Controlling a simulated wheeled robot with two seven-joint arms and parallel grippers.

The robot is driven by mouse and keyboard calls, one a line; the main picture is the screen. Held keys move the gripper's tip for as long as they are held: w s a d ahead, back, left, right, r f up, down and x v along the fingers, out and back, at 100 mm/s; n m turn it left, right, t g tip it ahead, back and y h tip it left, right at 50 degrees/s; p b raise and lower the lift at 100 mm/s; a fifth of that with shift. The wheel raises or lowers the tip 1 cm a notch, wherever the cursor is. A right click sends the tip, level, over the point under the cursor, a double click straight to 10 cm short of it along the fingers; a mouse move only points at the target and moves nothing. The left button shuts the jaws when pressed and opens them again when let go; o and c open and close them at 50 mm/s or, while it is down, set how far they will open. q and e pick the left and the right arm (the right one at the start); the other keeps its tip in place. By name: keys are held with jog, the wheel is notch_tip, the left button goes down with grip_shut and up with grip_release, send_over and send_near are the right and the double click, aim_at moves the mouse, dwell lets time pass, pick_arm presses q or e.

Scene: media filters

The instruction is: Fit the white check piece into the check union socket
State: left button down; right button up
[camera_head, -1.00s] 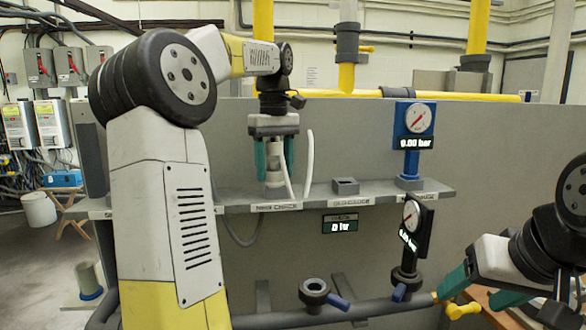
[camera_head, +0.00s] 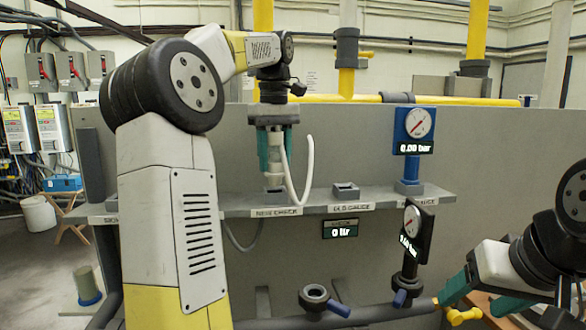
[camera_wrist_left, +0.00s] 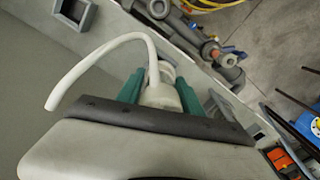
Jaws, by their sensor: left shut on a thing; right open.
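The white check piece (camera_head: 276,140) is between the teal fingers of my left gripper (camera_head: 275,160), above the "NEW CHECK" holder on the shelf. Its curved white hose hangs to the right. In the left wrist view the piece (camera_wrist_left: 160,92) shows between both fingers, with the hose curving left. The check union socket (camera_head: 315,296) looks like an open dark ring on the low pipe, with a blue handle beside it, below and right of the left gripper. My right gripper (camera_head: 482,303) is open at the lower right, near a yellow handle; nothing shows between its fingers.
The shelf (camera_head: 385,202) carries the "NEW CHECK" holder (camera_head: 275,196), an empty "OLD GAUGE" holder (camera_head: 345,190) and a blue-backed gauge (camera_head: 413,130). A black gauge (camera_head: 410,232) stands on the pipe right of the socket. Space above the socket is clear below the shelf.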

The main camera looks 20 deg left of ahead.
pick_arm(q)
jog(key=s+d+r, duration=0.1)
jog(key=s+d, duration=0.7)
jog(key=s, duration=0.5)
jog(key=shift+s+d+r, duration=0.15)
jog(key=shift+s+r, duration=0.05)
jog(key=c, duration=1.5)
grip_release()
grip_shut()
